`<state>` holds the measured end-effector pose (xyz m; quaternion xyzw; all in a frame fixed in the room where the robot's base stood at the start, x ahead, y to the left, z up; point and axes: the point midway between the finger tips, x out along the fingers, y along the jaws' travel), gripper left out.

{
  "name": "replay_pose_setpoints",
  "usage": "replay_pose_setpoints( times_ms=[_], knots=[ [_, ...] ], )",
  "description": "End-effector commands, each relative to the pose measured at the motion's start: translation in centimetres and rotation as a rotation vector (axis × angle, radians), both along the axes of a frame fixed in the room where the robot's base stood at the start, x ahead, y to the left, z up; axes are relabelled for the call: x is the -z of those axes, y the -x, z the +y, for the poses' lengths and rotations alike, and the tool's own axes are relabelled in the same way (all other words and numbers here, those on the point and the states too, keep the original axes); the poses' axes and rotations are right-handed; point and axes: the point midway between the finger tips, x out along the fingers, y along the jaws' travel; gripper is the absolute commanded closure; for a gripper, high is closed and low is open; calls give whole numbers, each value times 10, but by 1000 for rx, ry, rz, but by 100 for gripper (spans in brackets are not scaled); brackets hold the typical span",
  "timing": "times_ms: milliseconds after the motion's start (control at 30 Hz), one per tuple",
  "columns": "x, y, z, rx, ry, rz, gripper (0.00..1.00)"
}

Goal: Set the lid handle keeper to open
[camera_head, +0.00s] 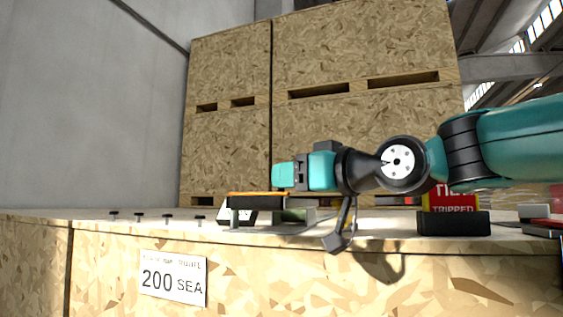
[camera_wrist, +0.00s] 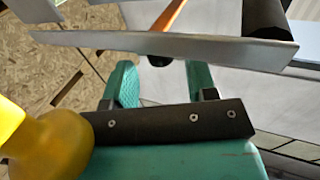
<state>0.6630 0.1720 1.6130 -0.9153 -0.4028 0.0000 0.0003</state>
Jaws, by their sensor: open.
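My gripper (camera_head: 284,176) reaches in from the right in the head view, just above the crate top. In the wrist view its two teal fingers (camera_wrist: 160,78) stand apart with nothing between them. A long grey metal bar (camera_wrist: 150,42) crosses in front of the fingertips there. An orange strip (camera_wrist: 172,22) and a black block (camera_wrist: 264,17) lie near that bar. In the head view a low fixture with an orange-edged dark top (camera_head: 250,195) sits just below and left of the gripper. I cannot tell which part is the lid handle keeper, nor its setting.
The OSB crate top (camera_head: 95,221) carries several small dark pegs (camera_head: 140,217) at left. A black block with a red and yellow "TRIPPED" sign (camera_head: 453,222) stands at right. Large OSB crates (camera_head: 360,50) rise behind. A blurred yellow thing (camera_wrist: 45,140) fills the wrist view's lower left.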

Motion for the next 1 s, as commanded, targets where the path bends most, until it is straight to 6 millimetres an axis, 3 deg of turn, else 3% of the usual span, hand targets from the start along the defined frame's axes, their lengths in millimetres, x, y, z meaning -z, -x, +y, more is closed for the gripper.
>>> replay_pose_setpoints(
  times_ms=[200,567,800,1000],
  knots=[
    [-2,-18,20,-2,1,1,48],
    [0,-22,24,0,1,-1,48],
    [0,-22,24,0,1,-1,100],
    [0,-24,21,9,1,-1,100]
  ],
)
